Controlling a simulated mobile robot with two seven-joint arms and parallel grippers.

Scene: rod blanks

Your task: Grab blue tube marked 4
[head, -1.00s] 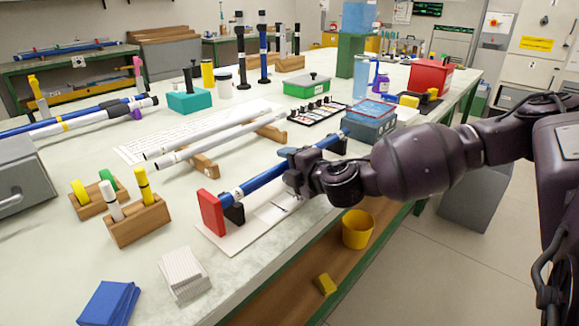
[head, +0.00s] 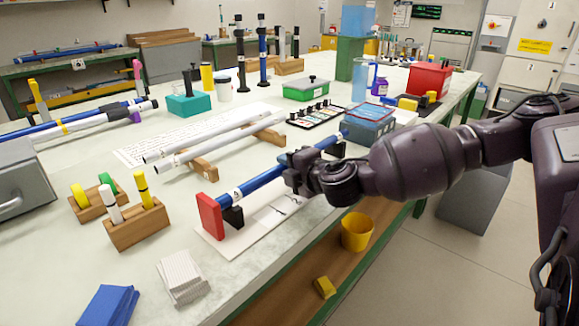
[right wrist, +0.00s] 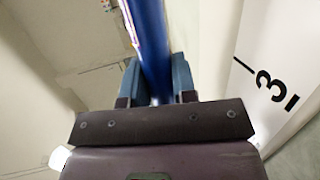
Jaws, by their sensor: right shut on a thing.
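The blue tube (head: 262,179) lies slanting over black supports (head: 233,216) above a white sheet or board (head: 225,248), with a red block (head: 209,215) at its near end. My right gripper (head: 302,168) is shut around the tube at mid-length. In the right wrist view the tube (right wrist: 152,40) runs between the two blue-grey fingers (right wrist: 157,82). A black "3" (right wrist: 263,78) shows on a white surface beside the tube; I see no 4 on the tube. My left gripper is out of view.
Two white tubes (head: 215,140) on wooden rests lie behind. Wooden holders (head: 137,227) with upright pieces stand left. A blue lidded box (head: 368,125) is near the tube's far end. A yellow bucket (head: 356,232) is below the table edge.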

